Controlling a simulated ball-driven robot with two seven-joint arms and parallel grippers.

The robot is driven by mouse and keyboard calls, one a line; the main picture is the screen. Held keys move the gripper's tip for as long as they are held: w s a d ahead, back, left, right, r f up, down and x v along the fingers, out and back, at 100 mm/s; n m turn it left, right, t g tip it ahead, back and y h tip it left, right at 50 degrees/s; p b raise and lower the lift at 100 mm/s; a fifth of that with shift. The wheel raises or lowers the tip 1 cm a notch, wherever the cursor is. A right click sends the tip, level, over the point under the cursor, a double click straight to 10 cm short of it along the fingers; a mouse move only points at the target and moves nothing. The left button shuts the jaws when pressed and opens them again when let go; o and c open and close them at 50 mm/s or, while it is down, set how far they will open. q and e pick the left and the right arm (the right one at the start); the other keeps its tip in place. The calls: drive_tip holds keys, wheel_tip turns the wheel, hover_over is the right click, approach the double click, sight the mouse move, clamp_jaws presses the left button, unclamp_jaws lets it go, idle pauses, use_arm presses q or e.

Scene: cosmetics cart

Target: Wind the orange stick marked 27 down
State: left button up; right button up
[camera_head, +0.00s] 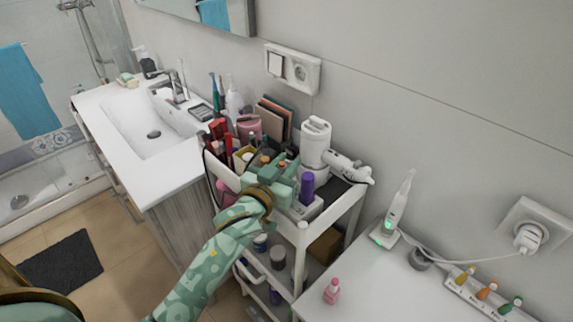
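My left gripper (285,168), green patterned, reaches in from the lower left over the top tray of the white cosmetics cart (303,232). Its fingers are among the small items there, and I cannot tell whether they are open or shut. Small orange-topped items (283,139) show just behind the gripper. They are too small to read any number, so I cannot tell which is the stick marked 27. The gripper hides part of the tray. A purple cylinder (307,188) stands right of the gripper. My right gripper is not in view.
A white hair dryer (347,167) and a white cylindrical device (316,140) stand at the cart's back right. Red items (218,130) crowd its left. A sink counter (118,100) is at left. The right counter (375,285) holds a pink bottle (332,291).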

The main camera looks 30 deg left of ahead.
use_arm(q)
clamp_jaws()
drive_tip(key=m+h+p, duration=0.2)
drive_tip(key=h+p, duration=0.1)
drive_tip(key=shift+d+r+h+p, duration=0.15)
drive_tip(key=shift+r+h+p, duration=0.15)
drive_tip(key=shift+r, duration=0.1)
drive_tip(key=shift+f+m+g+h, duration=0.1)
drive_tip(key=shift+m+g+h, duration=0.3)
drive_tip(key=shift+m+h, duration=0.2)
drive_tip(key=shift+d+f+m+g+h+p, duration=0.1)
drive_tip(key=shift+f+m+g+h+p, duration=0.1)
drive_tip(key=shift+m+h, duration=0.25)
drive_tip(key=shift+d+f+m+g+h+p, duration=0.1)
drive_tip(key=shift+m+g+h, duration=0.15)
drive_tip(key=shift+h, duration=0.4)
unclamp_jaws()
